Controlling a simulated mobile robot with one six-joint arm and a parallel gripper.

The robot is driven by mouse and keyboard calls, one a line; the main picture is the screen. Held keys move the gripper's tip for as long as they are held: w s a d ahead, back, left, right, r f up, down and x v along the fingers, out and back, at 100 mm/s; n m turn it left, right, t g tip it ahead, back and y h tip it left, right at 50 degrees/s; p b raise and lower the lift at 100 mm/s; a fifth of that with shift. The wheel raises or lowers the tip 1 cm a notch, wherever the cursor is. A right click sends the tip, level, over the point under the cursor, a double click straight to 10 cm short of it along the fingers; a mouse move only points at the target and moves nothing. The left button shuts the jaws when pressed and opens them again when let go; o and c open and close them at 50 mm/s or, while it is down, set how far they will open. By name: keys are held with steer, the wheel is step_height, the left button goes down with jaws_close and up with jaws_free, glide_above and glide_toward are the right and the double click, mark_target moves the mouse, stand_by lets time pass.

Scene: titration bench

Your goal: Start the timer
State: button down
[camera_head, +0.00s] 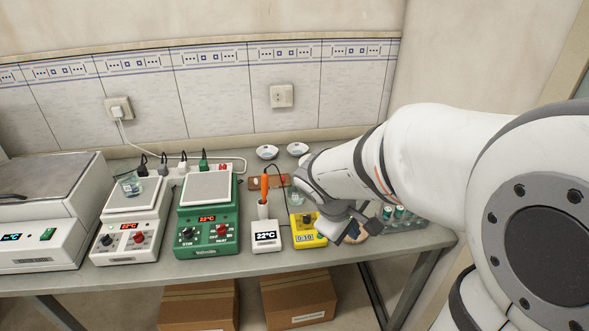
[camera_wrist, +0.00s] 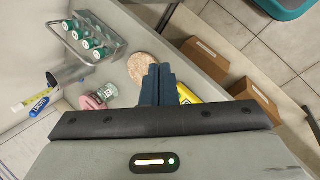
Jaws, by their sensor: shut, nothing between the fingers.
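The yellow device with a digital display (camera_head: 306,238), which looks like the timer, stands near the front edge of the bench, right of the small white 22°C display unit. Part of its yellow body shows in the wrist view (camera_wrist: 187,94), right beside my fingers. My gripper (camera_head: 354,236) is just right of the device in the head view, above the bench. In the wrist view my gripper's fingers (camera_wrist: 158,70) are together and empty. My wrist covers the device's right side in the head view. I cannot tell whether a finger touches it.
A round cork mat (camera_wrist: 143,69) lies near my fingertips. A metal rack of green-capped vials (camera_wrist: 95,42) stands at the bench's right end. A green stirrer (camera_head: 207,215) and a white one (camera_head: 130,228) stand left. Cardboard boxes (camera_head: 299,299) lie below.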

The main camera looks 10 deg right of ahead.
steer(key=w+a+f+n+t+h+p, duration=0.1)
steer(key=w+a+n, duration=0.1)
steer(key=w+n, duration=0.2)
steer(key=w+a+f+n+t+h+p, duration=0.1)
steer(key=w+a+n+t, duration=0.1)
steer(key=w+n, duration=0.2)
steer(key=w, duration=0.3)
steer(key=shift+w+a+n+p, duration=0.15)
steer(key=shift+a+n+p, duration=0.2)
steer(key=shift+n, duration=0.05)
steer(key=shift+f, duration=0.15)
steer(key=b, duration=0.6)
glide_above(317, 239)
step_height(317, 239, down, 8)
steer(key=shift+w+r, duration=0.1)
steer(key=shift+f+b, duration=0.4)
steer(key=shift+f, duration=0.1)
stand_by(0.6)
steer(key=shift+f+b, duration=0.3)
steer(key=shift+b, duration=0.3)
